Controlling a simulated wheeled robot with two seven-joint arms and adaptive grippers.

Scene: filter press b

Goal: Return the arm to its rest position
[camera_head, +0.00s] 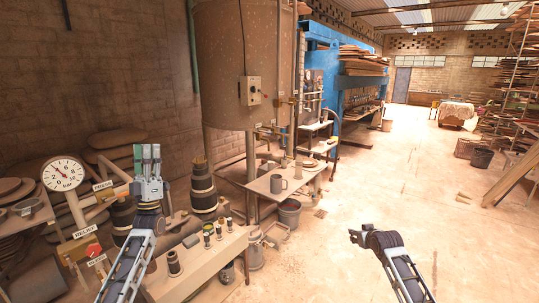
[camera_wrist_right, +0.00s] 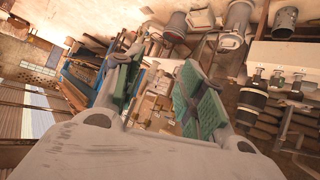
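My left gripper (camera_head: 147,148) is raised at the left of the head view, its grey and green fingers pointing up. The fingers look close together, but I cannot tell whether they are shut. No held object shows there. My right arm (camera_head: 400,268) stretches over the bare floor at the lower right of the head view; its gripper is not clear there. In the right wrist view my right gripper (camera_wrist_right: 162,62) has its two green-padded fingers apart, with nothing between them.
A pressure gauge (camera_head: 63,174) and red knob (camera_head: 94,250) stand left of my left gripper. A bench (camera_head: 195,268) with small valves lies between the arms. A small table (camera_head: 268,186) holds a grey mug (camera_head: 278,184). Floor (camera_head: 400,185) at right is open.

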